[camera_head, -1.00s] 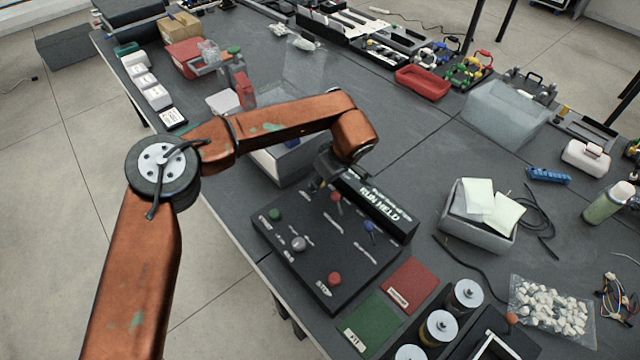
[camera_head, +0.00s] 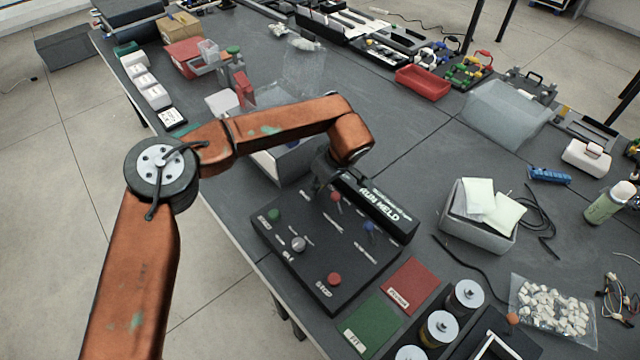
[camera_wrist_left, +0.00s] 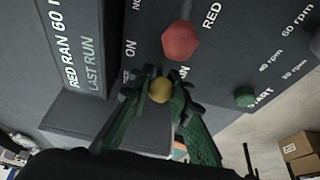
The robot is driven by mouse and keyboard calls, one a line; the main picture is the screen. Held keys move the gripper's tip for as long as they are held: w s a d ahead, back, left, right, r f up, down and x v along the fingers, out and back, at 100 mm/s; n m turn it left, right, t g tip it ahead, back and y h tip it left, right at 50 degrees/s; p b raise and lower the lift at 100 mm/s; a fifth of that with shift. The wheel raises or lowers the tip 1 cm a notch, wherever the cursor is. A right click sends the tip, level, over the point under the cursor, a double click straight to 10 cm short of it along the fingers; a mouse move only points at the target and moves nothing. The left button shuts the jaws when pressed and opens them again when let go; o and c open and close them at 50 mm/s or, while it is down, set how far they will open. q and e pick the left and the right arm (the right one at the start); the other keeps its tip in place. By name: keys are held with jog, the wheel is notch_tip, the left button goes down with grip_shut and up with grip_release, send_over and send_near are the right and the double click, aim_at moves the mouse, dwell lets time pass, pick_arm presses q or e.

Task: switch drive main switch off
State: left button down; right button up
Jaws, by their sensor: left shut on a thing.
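A black control box (camera_head: 300,262) lies on the table, with a raised display bar (camera_head: 385,212) reading "RUN HELD". My left gripper (camera_head: 318,186) is at the box's far left corner in the head view. In the left wrist view its green fingers (camera_wrist_left: 160,92) are shut around a small yellow ball-tipped lever (camera_wrist_left: 159,90). "ON" labels show near this lever; any other label is hidden by the fingers. A red-tipped lever (camera_wrist_left: 181,41) stands beside it, apart from the fingers. My right gripper is not in view.
The box also carries a green button (camera_head: 275,214), a grey knob (camera_head: 298,243), a red stop button (camera_head: 334,279) and a blue-tipped lever (camera_head: 369,227). Red (camera_head: 409,284) and green (camera_head: 369,325) mats lie in front. A grey bin (camera_head: 480,225) stands to the right.

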pick_arm(q)
jog(key=shift+a+r, duration=0.1)
dwell(0.6)
jog(key=shift+w+a+g+h+p, duration=0.1)
jog(key=shift+w+g+h+p, duration=0.05)
jog(key=shift+g+h+p, duration=0.2)
jog(key=shift+w+a+r+g+h, duration=0.15)
jog(key=shift+w+a+g+h, duration=0.05)
jog(key=shift+g+h, duration=0.25)
jog(key=shift+w+a+g+h, duration=0.1)
jog(key=shift+w+g+h, duration=0.05)
jog(key=shift+g+h, duration=0.15)
jog(key=shift+w+a, duration=0.15)
jog(key=g+h+b, duration=0.1)
jog(key=w+g+h+b, duration=0.1)
jog(key=shift+a+b, duration=0.35)
jog(key=shift+a, duration=0.05)
jog(key=shift+a+r+g+h+b, duration=0.1)
jog(key=shift+a+g+h+b, duration=0.05)
jog(key=shift+g+h+b, duration=0.2)
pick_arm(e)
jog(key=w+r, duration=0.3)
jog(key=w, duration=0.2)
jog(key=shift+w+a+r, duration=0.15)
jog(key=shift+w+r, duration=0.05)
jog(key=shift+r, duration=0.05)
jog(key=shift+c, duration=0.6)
